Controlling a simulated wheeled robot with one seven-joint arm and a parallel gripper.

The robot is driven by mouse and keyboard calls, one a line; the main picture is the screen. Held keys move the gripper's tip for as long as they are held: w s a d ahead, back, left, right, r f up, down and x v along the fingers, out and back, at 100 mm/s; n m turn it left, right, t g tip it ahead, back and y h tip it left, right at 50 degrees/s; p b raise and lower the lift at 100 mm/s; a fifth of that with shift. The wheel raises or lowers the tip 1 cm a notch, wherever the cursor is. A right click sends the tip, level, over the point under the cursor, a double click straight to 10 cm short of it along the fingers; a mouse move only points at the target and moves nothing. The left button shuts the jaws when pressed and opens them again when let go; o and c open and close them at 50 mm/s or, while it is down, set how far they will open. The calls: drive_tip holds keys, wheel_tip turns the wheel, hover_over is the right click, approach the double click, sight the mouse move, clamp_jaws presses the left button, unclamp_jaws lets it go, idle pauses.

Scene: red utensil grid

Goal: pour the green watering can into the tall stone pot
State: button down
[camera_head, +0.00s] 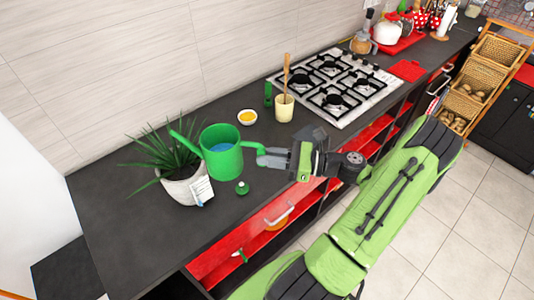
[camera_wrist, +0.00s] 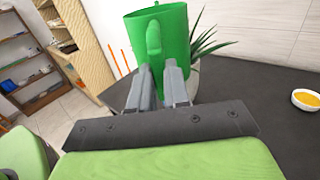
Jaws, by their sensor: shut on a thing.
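The green watering can (camera_head: 222,162) is held at the left part of the counter, roughly upright, with blue water visible inside. Its spout points left, over the leaves of a spiky plant (camera_head: 152,150). My gripper (camera_head: 262,155) is shut on the can's handle, on the can's right side. In the wrist view the can (camera_wrist: 172,30) fills the space beyond my fingers. The stone pot (camera_head: 180,190) holds the plant and stands just left of and below the can. A white label is on its front. The pot is mostly hidden behind the can and fingers in the wrist view.
A small green item (camera_head: 242,187) lies on the counter (camera_head: 110,215) below the can. A yellow-filled bowl (camera_head: 247,117), a dark green item (camera_head: 268,94) and a cream utensil cup (camera_head: 284,110) stand behind. The stove (camera_head: 338,88) is further right. The counter's left end is clear.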

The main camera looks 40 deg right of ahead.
sight(265, 150)
drive_tip(key=shift+a+r+p, duration=0.15)
drive_tip(key=shift+r+p, duration=0.05)
drive_tip(key=shift+p, duration=0.6)
drive_tip(key=shift+s+r+g+h+p, duration=0.1)
drive_tip(key=shift+r+g+h+p, duration=0.55)
drive_tip(key=shift+g+h, duration=0.45)
drive_tip(key=shift+r+g+h, duration=0.3)
drive_tip(key=shift+r+g, duration=0.3)
drive_tip(key=shift+r, duration=0.05)
